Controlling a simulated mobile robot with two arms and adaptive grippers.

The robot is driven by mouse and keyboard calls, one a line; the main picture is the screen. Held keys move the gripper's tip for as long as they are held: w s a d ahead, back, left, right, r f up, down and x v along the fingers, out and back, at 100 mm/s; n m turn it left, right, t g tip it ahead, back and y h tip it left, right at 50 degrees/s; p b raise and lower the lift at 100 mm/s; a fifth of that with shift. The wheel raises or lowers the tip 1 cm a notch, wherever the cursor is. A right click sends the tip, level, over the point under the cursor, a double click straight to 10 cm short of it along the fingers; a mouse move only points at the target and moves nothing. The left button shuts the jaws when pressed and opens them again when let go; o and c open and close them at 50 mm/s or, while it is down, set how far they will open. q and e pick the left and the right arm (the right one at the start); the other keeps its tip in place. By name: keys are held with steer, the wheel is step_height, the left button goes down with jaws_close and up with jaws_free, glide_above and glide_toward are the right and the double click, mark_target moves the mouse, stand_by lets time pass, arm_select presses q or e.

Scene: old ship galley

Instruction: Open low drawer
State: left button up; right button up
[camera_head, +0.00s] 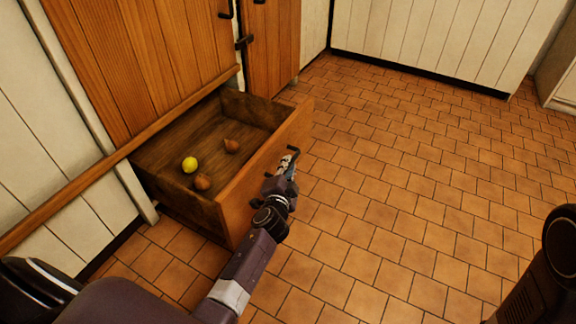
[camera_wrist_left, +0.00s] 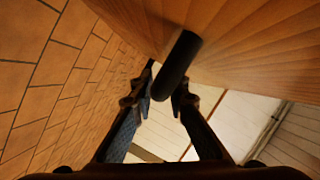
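The low wooden drawer (camera_head: 265,165) stands pulled well out from the cabinet in the head view, its inside showing. Its dark bar handle (camera_head: 292,150) is on the front panel; it also shows in the left wrist view (camera_wrist_left: 177,62). My left gripper (camera_head: 287,163) is at the outer face of the drawer front. In the left wrist view its fingertips (camera_wrist_left: 161,92) close in on both sides of the handle and appear to hold it. My right gripper is out of view.
A yellow round fruit (camera_head: 189,164) and two brownish pear-like fruits (camera_head: 232,146) (camera_head: 202,182) lie in the drawer. Wooden cabinet doors (camera_head: 150,60) rise above it. The tiled floor (camera_head: 400,190) to the right is clear up to the white panelled wall (camera_head: 430,35).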

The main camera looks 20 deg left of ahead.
arm_select(q)
steer(key=shift+o, duration=1.4)
steer(key=shift+r, duration=0.1)
step_height(320, 180, up, 10)
steer(key=shift+f, duration=0.25)
steer(key=shift+r, duration=0.2)
steer(key=shift+d, duration=0.1)
